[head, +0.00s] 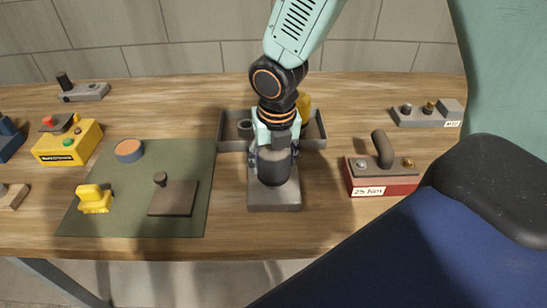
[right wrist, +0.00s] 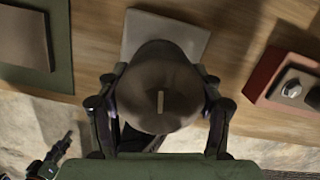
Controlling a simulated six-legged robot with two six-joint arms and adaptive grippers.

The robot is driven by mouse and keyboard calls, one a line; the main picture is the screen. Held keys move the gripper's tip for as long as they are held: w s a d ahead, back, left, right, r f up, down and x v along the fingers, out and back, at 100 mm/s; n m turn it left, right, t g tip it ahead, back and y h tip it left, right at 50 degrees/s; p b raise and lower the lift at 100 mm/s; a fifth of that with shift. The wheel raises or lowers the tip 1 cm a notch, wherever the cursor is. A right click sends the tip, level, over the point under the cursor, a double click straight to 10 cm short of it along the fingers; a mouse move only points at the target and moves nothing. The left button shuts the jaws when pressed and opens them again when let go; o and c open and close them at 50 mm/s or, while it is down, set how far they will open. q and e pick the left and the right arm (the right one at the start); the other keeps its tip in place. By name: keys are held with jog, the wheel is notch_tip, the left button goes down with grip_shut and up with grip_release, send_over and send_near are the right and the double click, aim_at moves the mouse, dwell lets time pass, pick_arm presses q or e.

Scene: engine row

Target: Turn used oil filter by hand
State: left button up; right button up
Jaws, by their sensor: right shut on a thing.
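The used oil filter (head: 273,168) is a dark cylinder standing upright on a grey block (head: 274,203) near the table's front middle. In the right wrist view the filter (right wrist: 160,85) shows its round, dark top with a short pale bar mark on it. My right gripper (head: 274,152) comes down from above and is shut around the filter, one finger on each side. The fingers also show in the right wrist view (right wrist: 160,112). The filter's lower part is partly hidden there.
A grey tray (head: 233,145) lies behind the filter. A red "25 Nm" box (head: 382,186) with a dark handle stands to the right. A green mat (head: 135,215) on the left bears a yellow part, a dark plate and an orange-topped disc. A yellow button box (head: 68,145) stands farther left.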

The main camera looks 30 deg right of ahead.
jog(key=shift+r+n+p, duration=0.2)
jog(key=shift+n+p, duration=1)
jog(key=shift+p, duration=0.65)
jog(key=shift+n+y+p, duration=0.3)
jog(key=shift+n+p, duration=0.1)
jog(key=shift+f, duration=0.15)
jog(key=shift+s+n+p, duration=0.1)
jog(key=shift+n+p, duration=0.5)
jog(key=shift+p, duration=0.4)
jog(key=n+p, duration=0.1)
jog(key=p, duration=0.1)
jog(key=shift+n+p, duration=0.7)
jog(key=shift+p, duration=0.05)
